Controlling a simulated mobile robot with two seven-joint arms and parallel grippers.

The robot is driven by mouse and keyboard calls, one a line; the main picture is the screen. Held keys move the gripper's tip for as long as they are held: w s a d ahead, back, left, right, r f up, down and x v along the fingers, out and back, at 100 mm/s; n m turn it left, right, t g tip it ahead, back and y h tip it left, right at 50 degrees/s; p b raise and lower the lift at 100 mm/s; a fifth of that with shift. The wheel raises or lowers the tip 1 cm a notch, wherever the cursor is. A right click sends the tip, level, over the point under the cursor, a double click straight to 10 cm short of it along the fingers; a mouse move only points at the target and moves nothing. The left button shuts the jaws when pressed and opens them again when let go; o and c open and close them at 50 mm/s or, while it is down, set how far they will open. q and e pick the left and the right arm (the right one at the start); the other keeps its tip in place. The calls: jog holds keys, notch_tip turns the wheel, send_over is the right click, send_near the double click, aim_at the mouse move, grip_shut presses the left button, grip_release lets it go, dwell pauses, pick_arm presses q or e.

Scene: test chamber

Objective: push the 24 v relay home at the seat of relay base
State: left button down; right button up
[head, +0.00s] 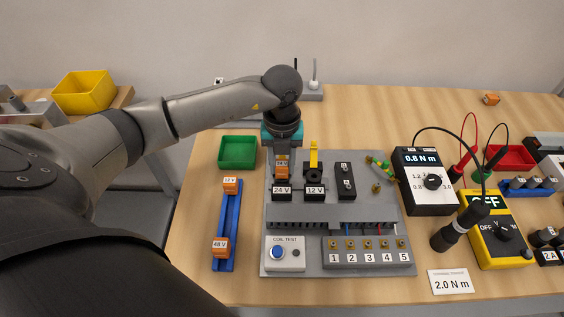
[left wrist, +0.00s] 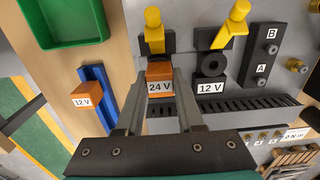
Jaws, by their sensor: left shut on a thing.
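The 24 V relay (head: 282,169) is a small orange block with a white label. My left gripper (head: 281,172) points down and is shut on it, at the 24 V relay base (head: 282,193), a black block on the grey panel. In the left wrist view the relay (left wrist: 159,71) sits between the two fingers (left wrist: 159,88), over the base's place. A yellow lever (left wrist: 153,18) stands behind it. The relay's underside and the seat are hidden, so I cannot tell how deep it sits. My right gripper is not in view.
The 12 V base (head: 314,190) with its yellow lever (head: 313,155) stands close to the right. A blue rail (head: 228,207) holds orange 12 V and 48 V relays at left. A green tray (head: 238,151) lies behind it. Meters (head: 428,180) and cables crowd the right.

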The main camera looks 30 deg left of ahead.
aim_at(282, 164)
pick_arm(q)
jog(key=shift+c, duration=2.3)
grip_release()
notch_tip(282, 164, up, 15)
